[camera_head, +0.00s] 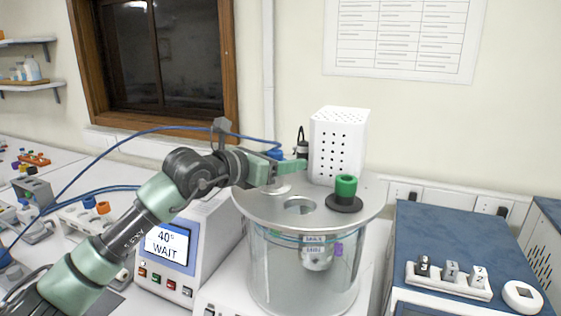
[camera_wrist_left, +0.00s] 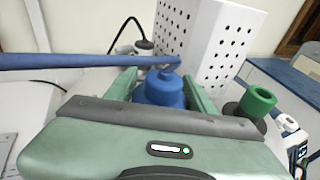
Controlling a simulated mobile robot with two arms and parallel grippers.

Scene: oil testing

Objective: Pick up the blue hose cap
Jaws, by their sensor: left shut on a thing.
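The blue hose cap (camera_wrist_left: 162,88) sits between the fingers of my left gripper (camera_wrist_left: 163,88) in the left wrist view, with a blue hose (camera_wrist_left: 80,61) running from its top to the left. In the head view my left gripper (camera_head: 285,165) is over the round metal lid (camera_head: 262,207) of the glass bath, left of the white perforated box. The cap (camera_head: 274,153) shows there only partly behind the gripper. The gripper is shut on the cap. Whether the cap touches the lid is hidden. My right gripper is not in view.
A green cap on a black base (camera_head: 345,188) sits at the lid's right, beside an open hole (camera_head: 299,206). A heater display (camera_head: 169,246) reads "40° WAIT". A blue-topped unit (camera_head: 455,239) stands right.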

